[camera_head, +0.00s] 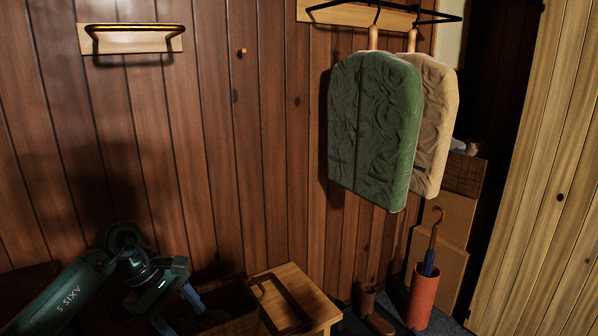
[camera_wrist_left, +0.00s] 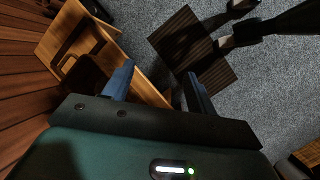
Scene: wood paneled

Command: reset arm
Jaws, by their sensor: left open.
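My left arm comes in from the lower left of the head view, dark green with lettering on its link. Its gripper (camera_head: 181,311) has blue fingers and is at the bottom, beside a dark open box and a wooden bench. In the left wrist view the two blue fingers of this gripper (camera_wrist_left: 160,72) stand apart with nothing between them. The wooden bench (camera_wrist_left: 78,35) lies beyond the left finger and the floor beyond the right one. I cannot make out my right gripper in either view.
The dark box (camera_head: 238,326) and the bench (camera_head: 290,280) are close to my left gripper. A green coat (camera_head: 375,130) and a beige coat (camera_head: 436,120) hang at right. Below are brown boots (camera_head: 377,320) and a red umbrella stand (camera_head: 421,298). A striped mat (camera_wrist_left: 180,38) lies on grey carpet.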

